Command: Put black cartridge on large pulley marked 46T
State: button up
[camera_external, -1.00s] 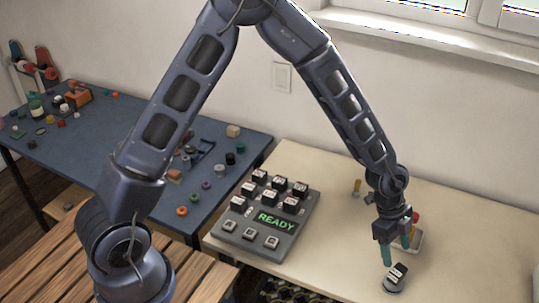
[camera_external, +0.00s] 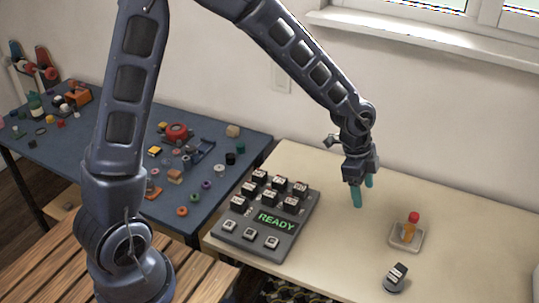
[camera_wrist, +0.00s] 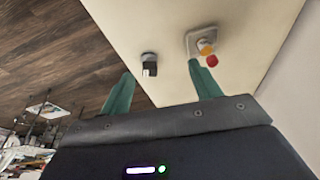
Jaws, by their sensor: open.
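A black cartridge (camera_external: 399,271) with a pale marked face sits tilted on a round grey piece (camera_external: 392,286) near the front right of the beige table. The round piece looks like the pulley, but its 46T marking is too small to read. In the wrist view the cartridge (camera_wrist: 149,60) shows beyond the fingertips, with its pale face visible. My gripper (camera_external: 363,196) is open and empty, with its teal fingers apart. It hangs above the table, to the left of and behind the cartridge. It also shows in the wrist view (camera_wrist: 160,72).
A small pale tray (camera_external: 419,243) holding an orange and a red piece stands behind the cartridge. A grey panel (camera_external: 225,240) with black blocks and a READY display lies to the left. A blue table (camera_external: 105,155) with many small parts stands farther left. The table between panel and tray is clear.

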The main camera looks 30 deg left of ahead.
jog(key=s+a+r+n+t+y, duration=0.1)
jog(key=a+r+n, duration=0.3)
jog(key=a+r, duration=0.5)
jog(key=a+r+n+t+y, duration=0.15)
jog(key=a+r+n, duration=0.3)
jog(key=a, duration=0.95)
jog(key=s+a+r+n+t, duration=0.1)
jog(key=s+a+r+n, duration=0.3)
jog(key=s+a, duration=0.4)
jog(key=s+a+r+n+t, duration=0.1)
jog(key=s+a+r+n, duration=0.3)
jog(key=a, duration=0.7)
jog(key=shift+s+n, duration=1.25)
jog(key=shift+s, duration=0.95)
jog(key=shift+y, duration=0.25)
